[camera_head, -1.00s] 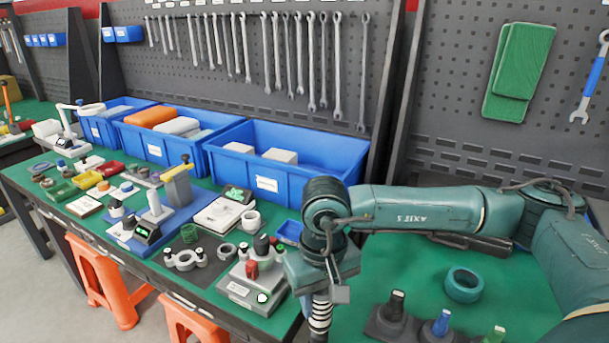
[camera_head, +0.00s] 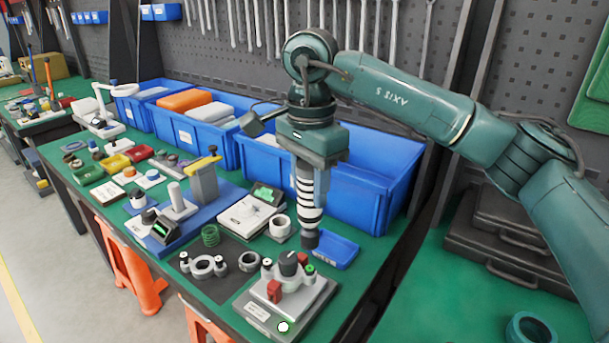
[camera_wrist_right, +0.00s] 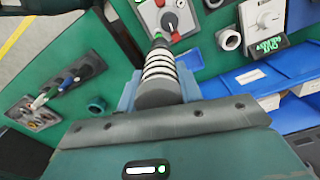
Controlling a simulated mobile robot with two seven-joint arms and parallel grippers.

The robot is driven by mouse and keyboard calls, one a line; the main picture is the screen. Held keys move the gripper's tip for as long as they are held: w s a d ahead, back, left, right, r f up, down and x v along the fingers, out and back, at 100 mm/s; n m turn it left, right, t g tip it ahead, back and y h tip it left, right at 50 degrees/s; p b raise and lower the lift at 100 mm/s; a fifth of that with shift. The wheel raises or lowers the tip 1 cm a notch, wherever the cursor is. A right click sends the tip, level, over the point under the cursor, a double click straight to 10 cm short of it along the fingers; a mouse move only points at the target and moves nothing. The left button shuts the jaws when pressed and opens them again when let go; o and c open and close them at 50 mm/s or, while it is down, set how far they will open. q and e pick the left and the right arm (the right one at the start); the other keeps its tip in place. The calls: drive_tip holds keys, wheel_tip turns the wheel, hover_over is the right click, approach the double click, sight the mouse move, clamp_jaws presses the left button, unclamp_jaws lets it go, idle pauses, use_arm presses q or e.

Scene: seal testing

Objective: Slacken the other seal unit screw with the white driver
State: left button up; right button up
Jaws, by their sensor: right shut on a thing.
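The seal unit (camera_head: 296,276) stands on a grey base (camera_head: 268,318) at the front of the bench. It has a white body, a black knob on top, red parts and small green-topped parts. In the right wrist view the unit (camera_wrist_right: 168,18) is at the top edge. My right gripper (camera_head: 308,182) is shut on the white driver (camera_head: 306,200), which has black bands. The driver hangs upright with its dark end down, behind and above the unit, apart from it in the head view. In the wrist view the driver (camera_wrist_right: 160,68) points towards the unit. My left gripper is out of view.
Blue bins (camera_head: 366,205) line the back of the bench. A loose white fitting (camera_head: 203,266) lies on a dark mat. A green ring (camera_head: 530,330) lies at right.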

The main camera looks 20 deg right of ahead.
sight(310, 218)
drive_tip(key=shift+s+f+b, duration=0.2)
drive_tip(key=shift+f+b, duration=0.35)
drive_tip(key=shift+f, duration=0.15)
wheel_tip(310, 218, down, 3)
drive_tip(key=shift+b, duration=1.05)
drive_tip(key=shift+f, duration=0.15)
use_arm(q)
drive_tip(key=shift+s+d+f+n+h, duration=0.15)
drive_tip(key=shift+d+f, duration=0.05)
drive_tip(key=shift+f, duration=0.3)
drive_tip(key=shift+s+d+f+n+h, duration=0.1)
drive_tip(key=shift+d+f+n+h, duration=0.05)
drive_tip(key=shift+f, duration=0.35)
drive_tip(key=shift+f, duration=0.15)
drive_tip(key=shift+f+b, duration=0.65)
drive_tip(key=shift+b, duration=0.2)
use_arm(e)
drive_tip(key=shift+f, duration=1.1)
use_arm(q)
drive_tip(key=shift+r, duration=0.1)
use_arm(e)
drive_tip(key=shift+r, duration=0.1)
